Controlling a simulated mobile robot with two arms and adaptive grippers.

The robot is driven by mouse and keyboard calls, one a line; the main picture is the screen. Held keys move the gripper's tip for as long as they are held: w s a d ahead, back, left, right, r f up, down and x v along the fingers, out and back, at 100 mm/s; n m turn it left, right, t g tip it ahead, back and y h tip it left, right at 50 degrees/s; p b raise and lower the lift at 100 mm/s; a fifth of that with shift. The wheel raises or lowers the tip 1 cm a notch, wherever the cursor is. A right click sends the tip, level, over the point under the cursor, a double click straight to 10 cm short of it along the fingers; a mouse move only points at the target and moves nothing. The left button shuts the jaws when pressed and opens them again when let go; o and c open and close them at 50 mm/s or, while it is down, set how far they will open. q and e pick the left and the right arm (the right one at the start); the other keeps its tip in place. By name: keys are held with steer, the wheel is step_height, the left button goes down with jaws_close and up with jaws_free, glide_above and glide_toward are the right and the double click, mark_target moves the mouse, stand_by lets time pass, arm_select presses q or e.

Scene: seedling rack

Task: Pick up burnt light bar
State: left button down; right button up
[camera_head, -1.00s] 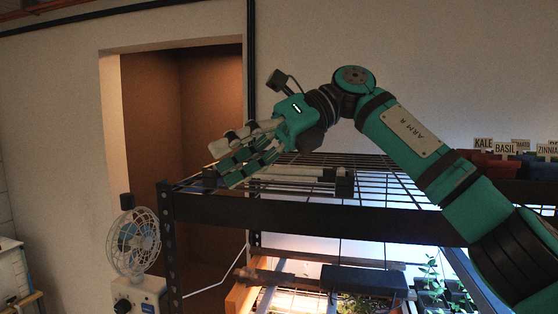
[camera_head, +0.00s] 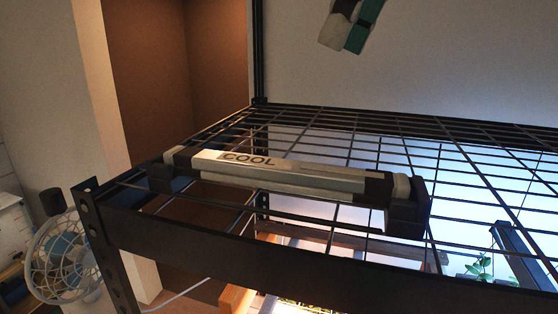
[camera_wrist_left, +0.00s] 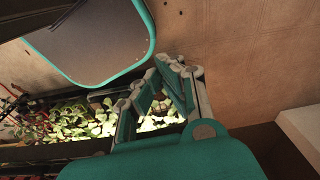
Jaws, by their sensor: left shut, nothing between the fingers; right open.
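A long pale light bar (camera_head: 335,179) labelled COOL lies across two dark holders near the front edge of the rack's wire top, in the head view. I cannot tell whether it is burnt, and no light bar plainly marked as burnt shows. My right gripper (camera_head: 345,38) is open at the top of the head view, partly cut off, apart from the bar and above it in the picture. My left gripper (camera_wrist_left: 168,66) is shut and empty in the left wrist view, with leafy seedlings (camera_wrist_left: 75,118) behind it.
The dark rack frame (camera_head: 215,243) runs along the front, with bright light below it. A white fan (camera_head: 65,262) stands at the lower left. The wire top (camera_head: 440,152) behind the bar is clear. A pale-edged block (camera_wrist_left: 300,130) shows at the right of the wrist view.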

glide_toward(278, 162)
steer(key=shift+s+f, duration=0.3)
steer(key=shift+s, duration=0.15)
steer(key=f, duration=0.1)
steer(key=w+f, duration=0.1)
steer(key=shift+w+a+f, duration=0.2)
steer(key=shift+a+f, duration=0.15)
steer(key=shift+a, duration=0.05)
steer(key=shift+w+a+f, duration=0.15)
steer(key=shift+a+f, duration=0.1)
steer(key=shift+f, duration=0.3)
steer(key=shift+a+f, duration=0.15)
steer(key=shift+f, duration=0.1)
steer(key=shift+x, duration=2.3)
steer(key=shift+a+r, duration=0.1)
steer(key=c, duration=0.4)
arm_select(q)
steer(key=shift+s, duration=0.7)
arm_select(e)
jaws_close()
